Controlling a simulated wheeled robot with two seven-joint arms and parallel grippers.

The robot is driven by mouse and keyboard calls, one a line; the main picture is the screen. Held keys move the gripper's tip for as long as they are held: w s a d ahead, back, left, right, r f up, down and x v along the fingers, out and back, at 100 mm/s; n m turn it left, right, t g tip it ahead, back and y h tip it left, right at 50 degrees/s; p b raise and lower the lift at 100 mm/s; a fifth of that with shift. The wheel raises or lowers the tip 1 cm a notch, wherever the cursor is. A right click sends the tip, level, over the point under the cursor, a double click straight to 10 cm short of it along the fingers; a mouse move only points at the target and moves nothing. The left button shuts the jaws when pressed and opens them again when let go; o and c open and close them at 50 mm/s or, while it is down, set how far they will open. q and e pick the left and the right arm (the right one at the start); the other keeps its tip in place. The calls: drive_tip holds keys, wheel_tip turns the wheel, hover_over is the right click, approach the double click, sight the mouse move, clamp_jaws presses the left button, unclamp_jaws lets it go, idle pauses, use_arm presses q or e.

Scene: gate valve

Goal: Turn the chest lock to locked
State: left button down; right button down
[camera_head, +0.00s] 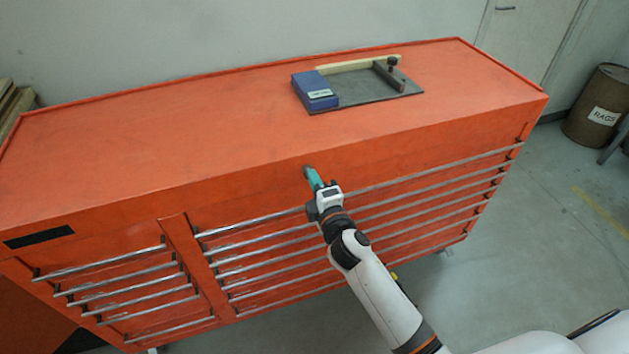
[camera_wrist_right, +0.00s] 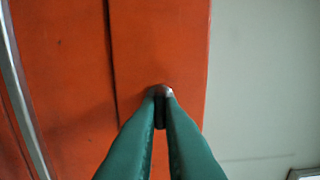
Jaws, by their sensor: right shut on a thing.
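The orange tool chest (camera_head: 130,165) fills the middle of the head view, with rows of long metal drawer handles on its front. My right gripper (camera_head: 307,172) reaches the upper front band of the chest, above the drawer handles. My left gripper is not in view.
On the chest top lie a dark plate (camera_head: 370,92), a blue box (camera_head: 314,92) and a pale wooden strip (camera_head: 345,66). A brown barrel marked RAGS (camera_head: 597,106) stands on the floor at right. The front drawer handles (camera_head: 270,229) jut out below my right gripper.

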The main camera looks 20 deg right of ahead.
drive_tip(key=c, duration=1.6)
unclamp_jaws()
drive_tip(key=shift+o, duration=0.2)
drive_tip(key=s+b, duration=0.2)
drive_tip(key=s, duration=1)
drive_tip(key=shift+d, duration=0.25)
